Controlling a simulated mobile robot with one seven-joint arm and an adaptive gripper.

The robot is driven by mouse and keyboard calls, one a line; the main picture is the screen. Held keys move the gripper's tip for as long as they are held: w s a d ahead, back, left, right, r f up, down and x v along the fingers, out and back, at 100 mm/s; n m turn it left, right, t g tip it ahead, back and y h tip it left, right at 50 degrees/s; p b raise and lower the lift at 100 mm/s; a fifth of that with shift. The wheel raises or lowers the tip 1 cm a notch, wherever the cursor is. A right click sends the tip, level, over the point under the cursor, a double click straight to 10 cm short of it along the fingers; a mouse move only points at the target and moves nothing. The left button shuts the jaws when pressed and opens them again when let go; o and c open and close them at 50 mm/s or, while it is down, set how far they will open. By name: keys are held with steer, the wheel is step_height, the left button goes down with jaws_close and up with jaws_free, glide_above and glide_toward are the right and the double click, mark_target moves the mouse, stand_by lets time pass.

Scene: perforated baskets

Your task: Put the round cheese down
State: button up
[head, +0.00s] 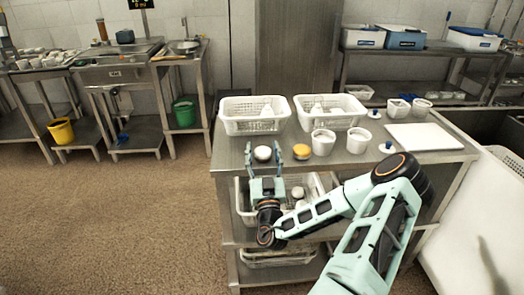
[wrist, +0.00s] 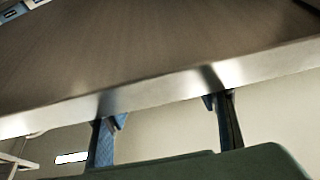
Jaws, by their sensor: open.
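A round, low, white piece (head: 263,153) lies near the front edge of the steel table. A yellow round piece with a pale side (head: 302,151) lies to its right. I cannot tell for sure which is the round cheese. My gripper (head: 264,152) points up toward the table's front edge, and its open fingers frame the white piece in the head view. In the wrist view the fingers (wrist: 165,122) stand wide apart with nothing between them. The steel table edge (wrist: 160,98) crosses in front of them there, and neither round piece shows.
Two white perforated baskets (head: 255,129) (head: 330,123) stand at the table's back left. White cups (head: 323,143) (head: 358,140) stand mid-table, and a white board (head: 424,137) lies at right. More baskets sit on the shelves below, behind my arm.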

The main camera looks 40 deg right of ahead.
steer(key=v, duration=1.1)
steer(key=shift+s+p, duration=0.35)
steer(key=shift+a, duration=0.15)
